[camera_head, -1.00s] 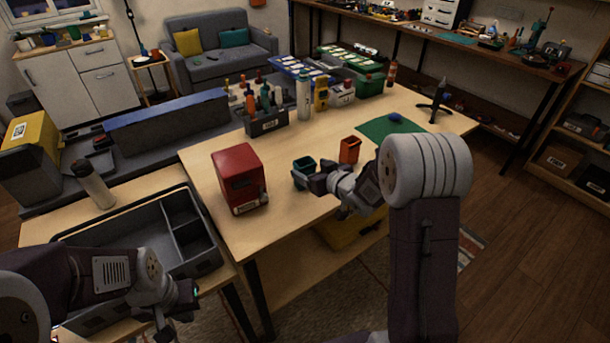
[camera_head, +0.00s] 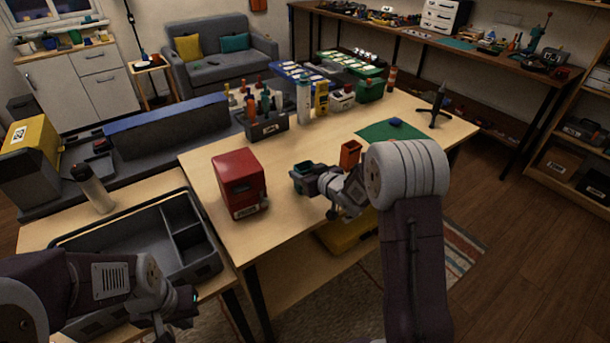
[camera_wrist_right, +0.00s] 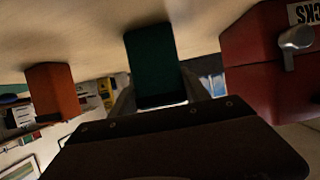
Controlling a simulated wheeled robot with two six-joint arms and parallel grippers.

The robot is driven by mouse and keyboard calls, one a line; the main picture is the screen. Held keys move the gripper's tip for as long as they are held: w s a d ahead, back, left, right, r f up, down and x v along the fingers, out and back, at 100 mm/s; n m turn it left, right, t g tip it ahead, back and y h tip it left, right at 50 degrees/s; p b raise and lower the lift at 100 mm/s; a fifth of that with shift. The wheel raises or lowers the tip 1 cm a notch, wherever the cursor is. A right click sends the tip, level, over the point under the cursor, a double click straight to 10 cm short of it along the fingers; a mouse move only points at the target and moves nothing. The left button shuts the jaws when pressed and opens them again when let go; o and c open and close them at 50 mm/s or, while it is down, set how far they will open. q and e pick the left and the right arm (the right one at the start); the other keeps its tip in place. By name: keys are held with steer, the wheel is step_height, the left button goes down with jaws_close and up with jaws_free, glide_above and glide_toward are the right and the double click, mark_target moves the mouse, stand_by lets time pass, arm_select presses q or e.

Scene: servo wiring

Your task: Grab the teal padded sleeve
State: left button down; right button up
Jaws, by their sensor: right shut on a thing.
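The teal padded sleeve (camera_head: 302,167) is at the middle of the table, between the red box and the orange sleeve. It is partly hidden by my right gripper (camera_head: 308,182) in the head view. In the right wrist view the teal sleeve (camera_wrist_right: 153,62) sits between my right gripper's fingers, which are shut on it. I cannot tell whether its base touches the table. My left gripper (camera_head: 186,309) is at the lower left, away from the sleeve; its fingers are too dark to read.
A red box (camera_head: 239,185) stands left of the teal sleeve. An orange sleeve (camera_head: 350,154) stands close on the right. A green mat (camera_head: 385,133) lies behind it. A bottle organizer (camera_head: 266,128) is at the back. A grey compartment tray (camera_head: 205,262) lies on the left.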

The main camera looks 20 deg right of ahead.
steer(key=s+d+r+p, duration=0.1)
steer(key=d+r+p, duration=0.4)
steer(key=d+r, duration=0.5)
steer(key=shift+d+r+p, duration=0.3)
steer(key=shift+d+r, duration=0.1)
steer(key=shift+d, duration=0.45)
